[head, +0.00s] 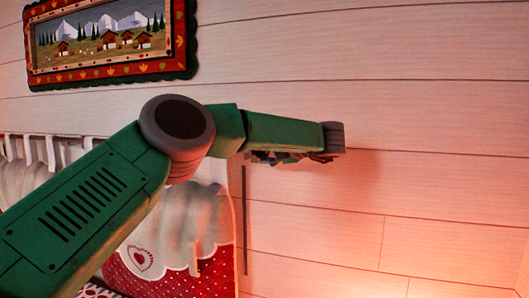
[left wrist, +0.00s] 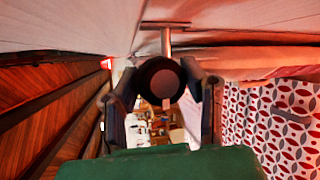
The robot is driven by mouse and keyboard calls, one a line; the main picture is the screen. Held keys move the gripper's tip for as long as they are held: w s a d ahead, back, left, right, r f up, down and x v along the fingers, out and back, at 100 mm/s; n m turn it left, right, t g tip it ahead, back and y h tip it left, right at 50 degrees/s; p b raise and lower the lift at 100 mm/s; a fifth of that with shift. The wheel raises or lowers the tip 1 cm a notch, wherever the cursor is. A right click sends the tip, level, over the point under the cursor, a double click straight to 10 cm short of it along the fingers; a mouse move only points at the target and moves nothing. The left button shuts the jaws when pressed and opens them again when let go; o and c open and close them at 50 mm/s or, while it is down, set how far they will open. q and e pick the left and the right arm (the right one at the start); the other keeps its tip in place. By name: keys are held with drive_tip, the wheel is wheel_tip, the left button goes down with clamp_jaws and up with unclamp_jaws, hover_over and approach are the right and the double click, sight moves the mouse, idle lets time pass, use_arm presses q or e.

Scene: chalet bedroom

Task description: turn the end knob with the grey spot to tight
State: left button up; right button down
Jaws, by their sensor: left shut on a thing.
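The end knob (left wrist: 160,80) is dark and round with a dull brownish-grey face, in the middle of the left wrist view. It sits on the near end of a pale rod (left wrist: 166,42) that runs to a bracket at the wall. A small pale mark shows at its lower edge; I cannot tell if this is the grey spot. My left gripper (left wrist: 160,92) has one finger on each side of the knob and is shut on it. In the head view, my left gripper (head: 305,157) is close to the plank wall, and the knob cannot be made out there. My right gripper is in neither view.
A framed mountain picture (head: 110,38) hangs at upper left. A red and white curtain-like cloth (head: 170,262) with a heart hangs below my arm. The plank wall (head: 430,150) is bare to the right. Patterned red and grey cloth (left wrist: 275,120) shows at right in the wrist view.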

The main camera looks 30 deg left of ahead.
use_arm(q)
drive_tip(key=o, duration=1.2)
drive_tip(key=shift+f, duration=0.2)
drive_tip(key=shift+w+a, duration=0.15)
drive_tip(key=shift+d+r, duration=0.2)
drive_tip(key=shift+d, duration=0.15)
drive_tip(key=v, duration=1.1)
drive_tip(key=shift+d+f, duration=0.2)
drive_tip(key=shift+d, duration=0.05)
drive_tip(key=shift+a, duration=0.15)
